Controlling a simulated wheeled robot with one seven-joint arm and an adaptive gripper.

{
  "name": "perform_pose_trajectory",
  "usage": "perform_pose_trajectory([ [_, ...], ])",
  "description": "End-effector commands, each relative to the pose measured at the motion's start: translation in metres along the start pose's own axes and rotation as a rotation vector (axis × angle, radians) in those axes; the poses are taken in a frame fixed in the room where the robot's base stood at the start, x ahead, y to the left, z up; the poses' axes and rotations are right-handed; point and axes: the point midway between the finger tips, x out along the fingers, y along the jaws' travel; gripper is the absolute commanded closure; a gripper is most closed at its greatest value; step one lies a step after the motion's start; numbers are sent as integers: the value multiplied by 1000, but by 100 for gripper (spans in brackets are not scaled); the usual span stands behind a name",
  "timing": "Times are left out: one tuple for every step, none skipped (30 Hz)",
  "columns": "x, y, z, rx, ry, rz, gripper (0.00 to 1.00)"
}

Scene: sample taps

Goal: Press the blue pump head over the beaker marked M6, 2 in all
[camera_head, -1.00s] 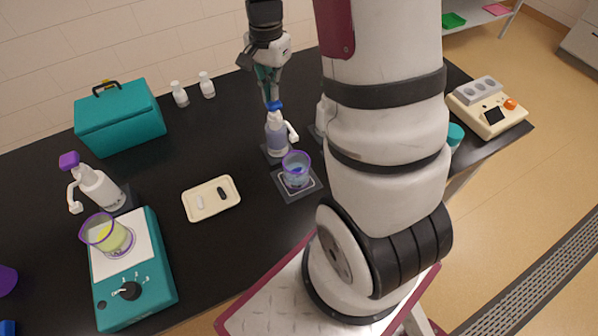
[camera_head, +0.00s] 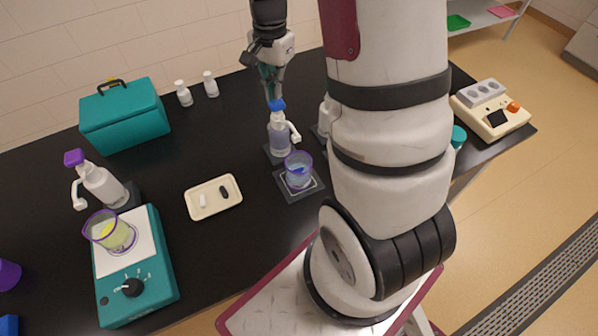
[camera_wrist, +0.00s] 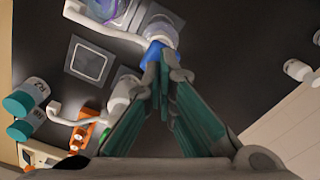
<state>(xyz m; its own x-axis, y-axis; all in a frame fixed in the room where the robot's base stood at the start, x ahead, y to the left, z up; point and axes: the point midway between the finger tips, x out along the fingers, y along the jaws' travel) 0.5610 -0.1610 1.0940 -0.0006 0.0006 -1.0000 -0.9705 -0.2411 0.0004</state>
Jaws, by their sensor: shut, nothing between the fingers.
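A clear bottle (camera_head: 280,140) with a blue pump head (camera_head: 277,104) stands upright on a dark pad towards the back of the black bench. Its white spout points towards a beaker (camera_head: 298,172) with blue liquid in front of it; no marking is legible. My gripper (camera_head: 271,97) is shut and empty, pointing down just above the blue pump head. In the wrist view, the shut fingertips (camera_wrist: 163,62) overlap the edge of the blue pump head (camera_wrist: 152,50); I cannot tell whether they touch it. The beaker (camera_wrist: 98,8) is cut off at the top there.
A purple-headed pump bottle (camera_head: 100,184) stands left, behind a beaker on a teal stirrer (camera_head: 140,290). A white pump bottle (camera_head: 325,115) is partly hidden behind my arm. A tray (camera_head: 213,208), teal box (camera_head: 125,120) and small bottles (camera_head: 184,96) stand on the bench.

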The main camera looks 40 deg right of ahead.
Motion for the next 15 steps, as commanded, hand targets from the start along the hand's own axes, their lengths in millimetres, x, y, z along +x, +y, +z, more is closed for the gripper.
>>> perform_pose_trajectory([
  [2,0,0,1,-1,1,100],
  [3,0,0,1,-1,1,100],
  [4,0,0,1,0,0,100],
  [6,0,0,1,0,0,100],
  [6,0,0,1,0,0,100],
  [8,0,0,1,0,0,100],
  [9,0,0,1,0,0,100],
  [10,0,0,1,0,0,100],
  [11,0,0,0,0,0,100],
  [12,0,0,0,0,0,100],
  [13,0,0,0,0,0,100],
  [14,0,0,0,0,0,100],
  [15,0,0,0,0,1,100],
  [16,0,0,0,0,1,100],
  [17,0,0,0,0,1,100],
])
